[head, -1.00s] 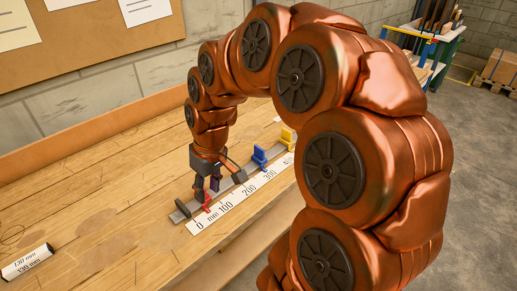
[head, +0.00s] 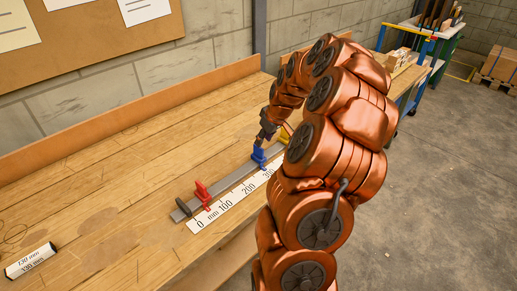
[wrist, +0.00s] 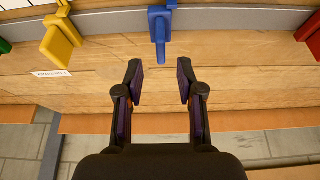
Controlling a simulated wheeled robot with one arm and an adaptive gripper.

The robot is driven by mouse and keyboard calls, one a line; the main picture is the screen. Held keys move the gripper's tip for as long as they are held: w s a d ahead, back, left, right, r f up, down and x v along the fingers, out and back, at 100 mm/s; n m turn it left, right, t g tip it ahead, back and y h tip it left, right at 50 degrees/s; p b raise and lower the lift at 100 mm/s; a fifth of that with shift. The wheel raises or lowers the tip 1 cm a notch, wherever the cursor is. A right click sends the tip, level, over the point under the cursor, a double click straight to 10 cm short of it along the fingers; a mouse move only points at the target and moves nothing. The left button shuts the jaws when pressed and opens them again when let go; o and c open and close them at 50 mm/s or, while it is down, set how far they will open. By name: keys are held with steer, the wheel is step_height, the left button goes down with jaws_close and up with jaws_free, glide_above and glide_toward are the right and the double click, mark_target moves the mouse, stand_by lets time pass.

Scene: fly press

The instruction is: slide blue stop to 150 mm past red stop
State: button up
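The blue stop (head: 259,157) stands on the grey rail (head: 234,184), near the 200 to 300 part of the printed scale (head: 220,208). The red stop (head: 202,192) stands on the rail near its low end, between the 0 and 100 marks. In the wrist view the blue stop (wrist: 159,32) is straight ahead, its handle reaching toward the gap between my fingers. The red stop (wrist: 313,42) is at the right edge. My gripper (wrist: 160,73) is open and empty, with its fingertips short of the blue handle. In the head view my gripper (head: 265,137) is just above and behind the blue stop.
A yellow stop (wrist: 60,38) is left of the blue one; my arm partly hides it in the head view. A green piece (wrist: 4,46) shows at the far left edge. A white block marked 130 mm (head: 30,261) lies on the bench. The bench left of the rail is mostly clear.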

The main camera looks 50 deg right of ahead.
mark_target(258, 156)
steer(key=shift+p+x, duration=1.15)
steer(key=shift+x, duration=2.4)
steer(key=shift+a, duration=0.1)
steer(key=shift+c, duration=0.2)
jaws_close()
